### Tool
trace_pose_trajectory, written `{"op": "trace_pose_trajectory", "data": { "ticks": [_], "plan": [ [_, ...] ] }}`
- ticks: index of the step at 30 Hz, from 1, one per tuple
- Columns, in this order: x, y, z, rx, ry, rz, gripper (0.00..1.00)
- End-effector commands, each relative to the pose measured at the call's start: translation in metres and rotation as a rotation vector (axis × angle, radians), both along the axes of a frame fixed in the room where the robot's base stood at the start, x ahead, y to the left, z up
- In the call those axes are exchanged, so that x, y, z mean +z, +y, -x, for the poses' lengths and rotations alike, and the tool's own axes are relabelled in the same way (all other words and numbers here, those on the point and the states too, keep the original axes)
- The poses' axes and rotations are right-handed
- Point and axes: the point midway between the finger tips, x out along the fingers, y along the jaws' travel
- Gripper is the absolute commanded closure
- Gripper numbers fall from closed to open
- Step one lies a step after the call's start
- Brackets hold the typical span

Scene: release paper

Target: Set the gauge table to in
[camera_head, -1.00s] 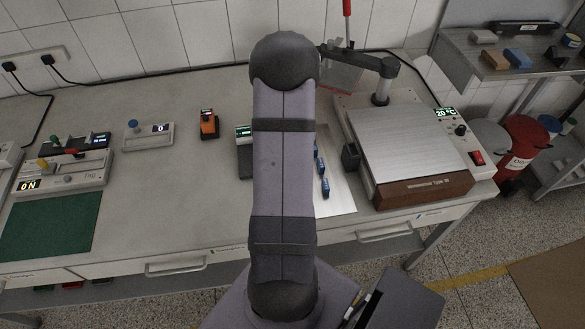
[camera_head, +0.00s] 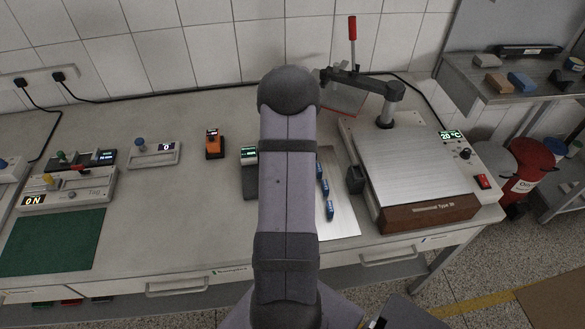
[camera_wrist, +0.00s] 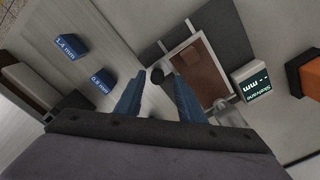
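In the head view the gauge display (camera_head: 249,155) shows left of my arm, which hides part of the gauge and my gripper.
Blue blocks marked 1.4 mm (camera_wrist: 71,48) and 0.8 mm (camera_wrist: 97,88) lie beside the gauge. An orange device (camera_head: 213,142) stands left of it. A dark box (camera_head: 355,179) and a large metal-topped press (camera_head: 414,170) stand to the right.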

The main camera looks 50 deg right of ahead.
Motion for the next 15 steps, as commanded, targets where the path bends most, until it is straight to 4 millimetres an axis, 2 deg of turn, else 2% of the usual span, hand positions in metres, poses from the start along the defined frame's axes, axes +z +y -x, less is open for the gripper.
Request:
{"op": "trace_pose_trajectory", "data": {
  "ticks": [8, 15],
  "plan": [
    [0.006, 0.0, 0.0, 0.0, 0.001, -0.001, 0.64],
    [0.034, 0.0, 0.0, 0.0, -0.001, 0.002, 0.64]
  ]
}}
